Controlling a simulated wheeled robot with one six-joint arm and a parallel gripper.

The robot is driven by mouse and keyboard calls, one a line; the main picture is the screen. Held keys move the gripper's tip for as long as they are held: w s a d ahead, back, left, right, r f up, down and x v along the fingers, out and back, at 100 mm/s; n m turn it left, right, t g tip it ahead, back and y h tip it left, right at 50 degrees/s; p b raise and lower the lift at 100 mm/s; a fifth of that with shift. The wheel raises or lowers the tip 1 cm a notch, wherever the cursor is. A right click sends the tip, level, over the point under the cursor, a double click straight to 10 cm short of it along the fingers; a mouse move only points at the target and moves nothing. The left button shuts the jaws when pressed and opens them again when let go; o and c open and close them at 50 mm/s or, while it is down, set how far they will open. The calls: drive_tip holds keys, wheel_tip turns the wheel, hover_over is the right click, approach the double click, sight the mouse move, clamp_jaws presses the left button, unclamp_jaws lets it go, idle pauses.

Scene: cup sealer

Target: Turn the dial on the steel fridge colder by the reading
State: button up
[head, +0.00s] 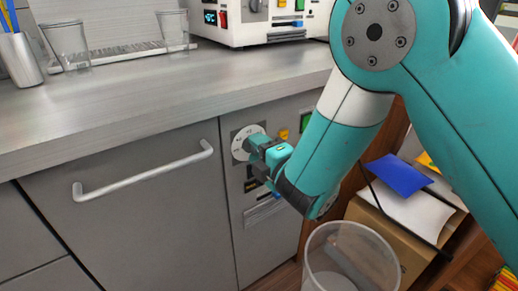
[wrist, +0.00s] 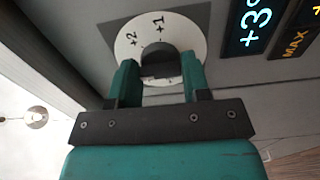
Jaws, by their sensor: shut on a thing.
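The steel fridge (head: 150,225) stands under the counter, with a control panel at its right. Its dial (head: 240,136) is a pale round plate there, partly covered by my gripper (head: 256,158). In the wrist view the dial (wrist: 128,40) shows the marks +2 and +1 around a dark central knob (wrist: 157,58). My gripper (wrist: 160,80) has its two teal fingers on either side of the knob and is shut on it. The dial's lower part is hidden.
A MAX label (wrist: 296,42) sits beside the display. The fridge's bar handle (head: 145,174) juts out left of the dial. A clear bin (head: 350,260) and a cardboard box (head: 385,217) stand on the right. Cups (head: 68,45) and a machine (head: 240,28) are on the counter.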

drive_tip(key=shift+s+a+f+m+p, duration=0.1)
drive_tip(key=shift+m+p, duration=1.1)
drive_tip(key=shift+m, duration=3.8)
drive_tip(key=shift+f+m+p, duration=0.1)
drive_tip(key=shift+m+p, duration=1.05)
drive_tip(key=shift+m, duration=3.85)
drive_tip(key=o, duration=0.9)
